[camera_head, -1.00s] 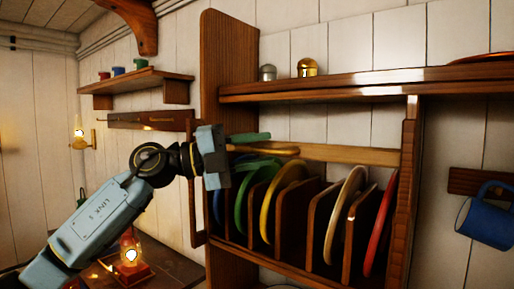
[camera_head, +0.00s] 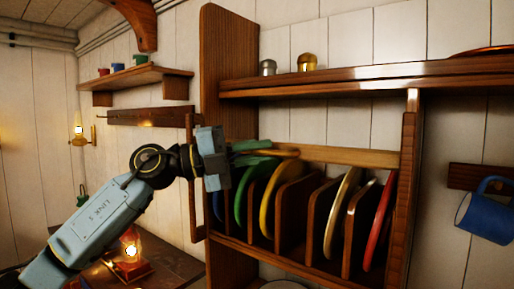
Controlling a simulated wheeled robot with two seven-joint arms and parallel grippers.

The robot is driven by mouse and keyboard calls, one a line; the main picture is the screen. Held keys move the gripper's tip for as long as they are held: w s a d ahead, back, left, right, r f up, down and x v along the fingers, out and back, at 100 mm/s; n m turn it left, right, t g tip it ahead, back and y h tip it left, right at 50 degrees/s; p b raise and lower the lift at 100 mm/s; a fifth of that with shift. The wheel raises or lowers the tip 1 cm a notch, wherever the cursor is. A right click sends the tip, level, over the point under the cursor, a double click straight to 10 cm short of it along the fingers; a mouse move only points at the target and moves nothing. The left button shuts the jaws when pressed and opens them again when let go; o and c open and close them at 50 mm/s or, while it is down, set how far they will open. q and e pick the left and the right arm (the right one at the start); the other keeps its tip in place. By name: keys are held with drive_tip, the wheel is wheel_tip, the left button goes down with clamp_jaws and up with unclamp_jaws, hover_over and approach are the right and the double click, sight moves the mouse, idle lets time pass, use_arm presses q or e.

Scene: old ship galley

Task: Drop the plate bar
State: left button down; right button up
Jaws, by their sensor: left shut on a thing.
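The plate bar (camera_head: 345,156) is a pale wooden rail running across the front of the plate rack, level with the upper parts of the plates. Its right end meets the rack's right post. My left gripper (camera_head: 262,151) has come in from the left, and its green fingers are shut on the bar near its left end, partly hiding that end. Behind and below the bar, a green plate (camera_head: 240,203), a yellow plate (camera_head: 266,208), a cream plate (camera_head: 338,217) and a red plate (camera_head: 377,228) stand upright between dividers. My right gripper is not in view.
A shelf (camera_head: 350,79) with two small shakers runs above the rack. A tall wooden side board (camera_head: 230,50) stands at its left. A blue mug (camera_head: 484,215) hangs at the right. A lit lantern (camera_head: 131,250) stands below my left arm.

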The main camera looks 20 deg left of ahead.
use_arm(q)
wheel_tip(320, 180, down, 22)
drive_tip(key=b, duration=0.8)
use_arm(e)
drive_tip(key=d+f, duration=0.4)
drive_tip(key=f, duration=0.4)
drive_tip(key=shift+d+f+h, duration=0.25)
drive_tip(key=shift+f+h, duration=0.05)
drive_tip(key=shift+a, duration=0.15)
use_arm(q)
drive_tip(key=c, duration=1.6)
unclamp_jaws()
drive_tip(key=shift+o, duration=0.7)
drive_tip(key=shift+r, duration=0.1)
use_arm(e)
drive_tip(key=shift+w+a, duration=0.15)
use_arm(q)
drive_tip(key=shift+r, duration=0.1)
